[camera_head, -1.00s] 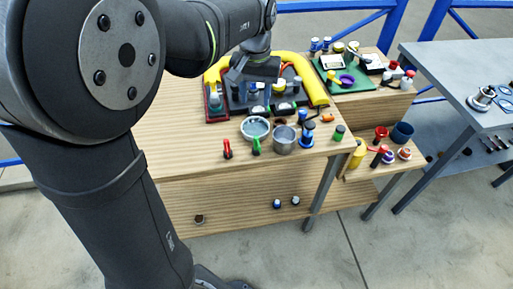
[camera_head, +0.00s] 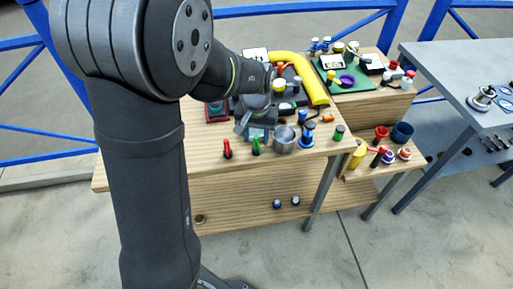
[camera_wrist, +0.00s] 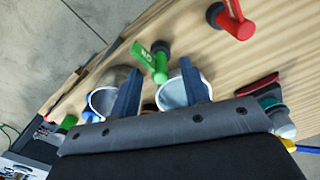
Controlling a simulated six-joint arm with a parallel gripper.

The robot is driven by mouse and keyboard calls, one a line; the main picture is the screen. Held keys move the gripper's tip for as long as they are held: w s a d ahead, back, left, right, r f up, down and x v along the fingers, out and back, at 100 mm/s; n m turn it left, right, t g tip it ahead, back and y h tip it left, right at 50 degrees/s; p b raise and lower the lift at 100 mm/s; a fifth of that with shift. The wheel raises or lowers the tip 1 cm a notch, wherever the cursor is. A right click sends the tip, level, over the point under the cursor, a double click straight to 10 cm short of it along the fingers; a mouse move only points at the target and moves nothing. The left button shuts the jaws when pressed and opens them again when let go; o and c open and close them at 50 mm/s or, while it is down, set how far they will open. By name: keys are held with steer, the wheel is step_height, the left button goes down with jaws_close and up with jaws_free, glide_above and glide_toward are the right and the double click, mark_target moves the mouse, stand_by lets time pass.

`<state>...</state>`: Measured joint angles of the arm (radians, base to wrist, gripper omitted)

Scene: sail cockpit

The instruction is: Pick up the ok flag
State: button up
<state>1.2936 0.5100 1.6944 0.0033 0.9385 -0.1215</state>
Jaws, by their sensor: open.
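The ok flag is a small green flag with pale lettering on a dark round base. In the wrist view the ok flag (camera_wrist: 150,60) lies just beyond my fingertips, in line with the gap between them. In the head view the green flag (camera_head: 256,146) stands near the front edge of the wooden bench, just in front of my gripper (camera_head: 256,132). My gripper (camera_wrist: 160,68) is open, with nothing between its two blue fingers. The gap between fingertips and flag cannot be judged exactly.
A red flag (camera_head: 227,150) stands left of the green one. A metal cup (camera_head: 285,141) stands to the right; a pale cup (camera_wrist: 178,92) sits behind a finger. A yellow curved tube (camera_head: 312,85) lies farther back. Bare wood (camera_head: 310,158) shows along the bench's front edge.

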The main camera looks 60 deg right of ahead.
step_height(320, 180, down, 2)
steer(key=shift+f, duration=0.15)
jaws_close()
stand_by(0.3)
